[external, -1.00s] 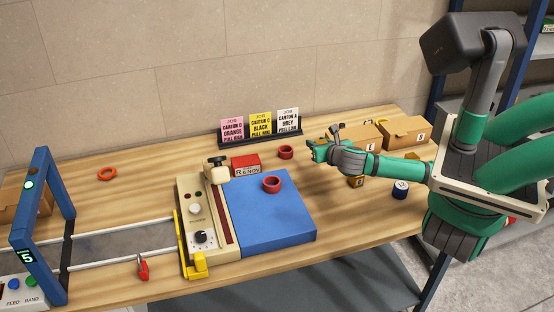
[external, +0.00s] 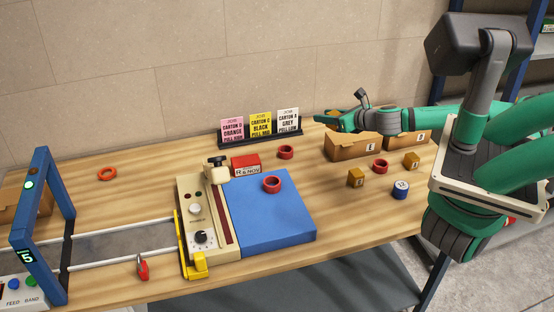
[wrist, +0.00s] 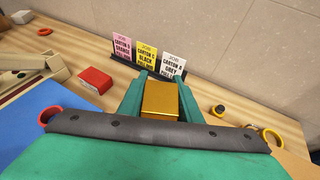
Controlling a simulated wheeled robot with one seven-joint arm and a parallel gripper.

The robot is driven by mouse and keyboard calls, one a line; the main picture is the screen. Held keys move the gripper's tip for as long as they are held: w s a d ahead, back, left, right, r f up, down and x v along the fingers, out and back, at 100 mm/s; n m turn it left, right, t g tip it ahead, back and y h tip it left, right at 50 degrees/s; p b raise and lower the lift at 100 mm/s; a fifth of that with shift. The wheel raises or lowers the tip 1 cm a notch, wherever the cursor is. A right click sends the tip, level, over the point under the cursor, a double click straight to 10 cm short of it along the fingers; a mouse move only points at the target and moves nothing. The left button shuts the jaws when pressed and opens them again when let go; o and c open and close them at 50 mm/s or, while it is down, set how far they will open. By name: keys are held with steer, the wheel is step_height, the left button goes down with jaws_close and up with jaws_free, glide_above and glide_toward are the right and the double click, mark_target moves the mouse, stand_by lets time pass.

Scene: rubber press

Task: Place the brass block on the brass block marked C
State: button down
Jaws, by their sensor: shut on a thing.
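My gripper (wrist: 158,92) is shut on a brass block (wrist: 162,102), which sits between the two green fingers in the wrist view. In the external view my gripper (external: 324,119) is raised over the back of the table, left of and above the cardboard cartons, with the held block mostly hidden. Two other brass blocks stand apart on the table: one nearer the front (external: 355,178) and one farther right (external: 411,160). Both carry dark marks too small to read, so I cannot tell which is C.
Cartons (external: 352,146) stand at the back right. A red ring (external: 380,166) and a blue cylinder (external: 400,190) are near the brass blocks. The card stand (external: 260,136) is left of my gripper. The press with its blue pad (external: 265,230) fills the middle.

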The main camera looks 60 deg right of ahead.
steer(key=s+a+f+n+y, duration=0.1)
steer(key=s+a+n+y, duration=0.4)
steer(key=s, duration=0.5)
steer(key=s+a+f+n+y, duration=0.1)
steer(key=s+a+n+y, duration=0.35)
steer(key=s+a, duration=0.45)
glide_above(356, 178)
steer(key=a, duration=0.2)
step_height(356, 178, down, 3)
steer(key=shift+m+y, duration=0.25)
steer(key=shift+m, duration=0.1)
steer(key=shift+w+d+f, duration=0.6)
steer(key=shift+w+f, duration=0.05)
steer(key=shift+f, duration=0.95)
steer(key=shift+w+d+f, duration=0.55)
steer(key=shift+w+f, duration=0.15)
steer(key=shift+f, duration=0.9)
steer(key=shift+w+d+f, duration=0.6)
steer(key=shift+w+f, duration=0.05)
steer(key=shift+f, duration=0.95)
steer(key=shift+f, duration=0.1)
steer(key=c, duration=1.3)
jaws_free()
